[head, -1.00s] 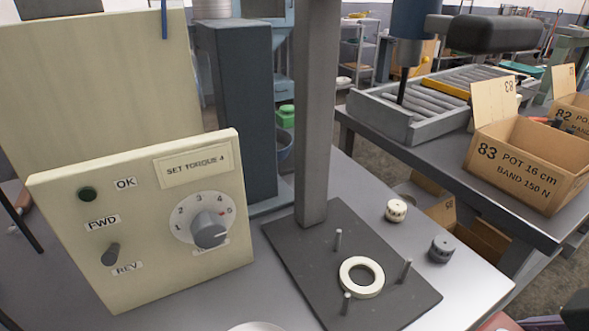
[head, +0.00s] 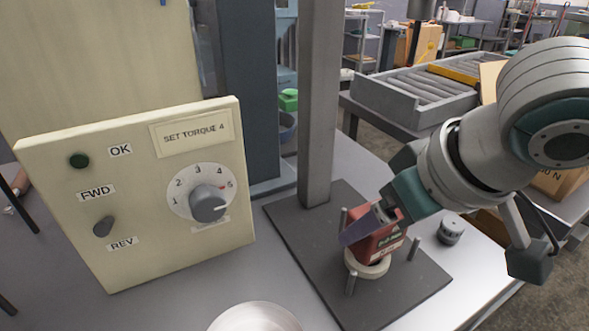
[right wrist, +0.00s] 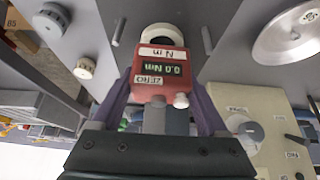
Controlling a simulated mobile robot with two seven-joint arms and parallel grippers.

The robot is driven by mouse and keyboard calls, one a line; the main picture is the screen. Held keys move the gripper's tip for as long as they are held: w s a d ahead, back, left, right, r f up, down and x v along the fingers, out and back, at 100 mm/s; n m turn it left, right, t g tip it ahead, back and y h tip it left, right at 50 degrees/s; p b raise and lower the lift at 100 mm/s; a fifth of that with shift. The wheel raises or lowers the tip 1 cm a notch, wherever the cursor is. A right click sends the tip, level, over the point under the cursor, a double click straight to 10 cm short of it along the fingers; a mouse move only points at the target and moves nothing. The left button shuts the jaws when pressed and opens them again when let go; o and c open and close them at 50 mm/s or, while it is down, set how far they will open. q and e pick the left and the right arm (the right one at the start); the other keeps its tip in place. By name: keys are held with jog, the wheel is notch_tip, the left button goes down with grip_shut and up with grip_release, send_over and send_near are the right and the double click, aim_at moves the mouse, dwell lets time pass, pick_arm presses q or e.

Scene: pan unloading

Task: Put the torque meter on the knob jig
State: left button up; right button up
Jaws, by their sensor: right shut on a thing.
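The torque meter (head: 378,244) is a red box with a small display. In the right wrist view the torque meter (right wrist: 158,83) shows 0.0 and a ZERO label. My right gripper (head: 372,222) is shut on it, with one purple finger on each side in the right wrist view (right wrist: 160,98). The knob jig is a dark plate (head: 300,238) with upright pins and a cream ring (head: 368,268). The meter is upright directly over the ring, between the pins; I cannot tell whether it rests on it or hovers just above. My left gripper is not in view.
A cream control panel (head: 140,200) with a torque dial stands left of the jig. A grey post (head: 318,100) rises behind the plate. A grey knob (head: 451,230) stands right of the jig. A round metal lid or pan (head: 255,318) lies in front.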

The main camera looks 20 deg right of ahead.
jog(key=shift+f, duration=0.9)
jog(key=o, duration=1.5)
jog(key=shift+f, duration=0.1)
jog(key=shift+o, duration=0.2)
jog(key=a+p+v, duration=0.1)
jog(key=p+v, duration=0.2)
jog(key=v, duration=0.8)
jog(key=s+a+f+n+g, duration=0.1)
jog(key=s+a+f+g, duration=0.1)
jog(key=s+f, duration=0.5)
jog(key=s, duration=0.3)
jog(key=shift+s+a, duration=0.3)
jog(key=shift+r, duration=0.1)
